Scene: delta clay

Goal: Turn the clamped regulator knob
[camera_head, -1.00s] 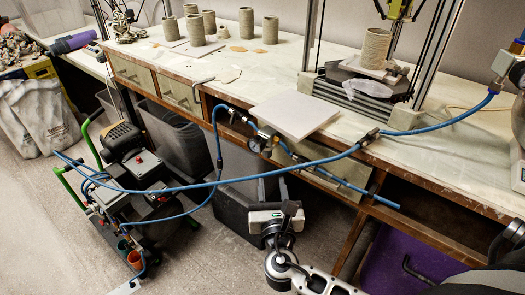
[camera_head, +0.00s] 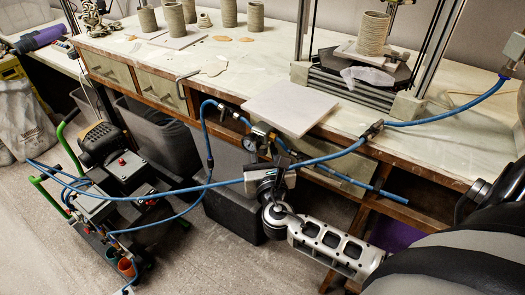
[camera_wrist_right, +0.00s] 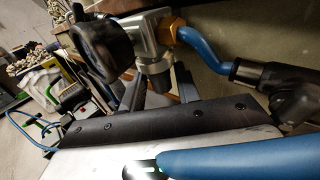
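The regulator (camera_head: 259,138) with its round gauge is fixed along the bench's front edge, where blue hose meets it. My right gripper (camera_head: 270,163) is just below the regulator in the head view. In the wrist view its dark fingers (camera_wrist_right: 158,90) look apart, with the regulator's lower end seen between them. I see no clear grip on the knob, and contact is hard to judge. My left gripper is out of view.
A blue hose (camera_head: 215,184) runs from the compressor cart (camera_head: 118,172) across the front of the bench, close to my right gripper. A pale board (camera_head: 290,108) lies on the bench above the regulator.

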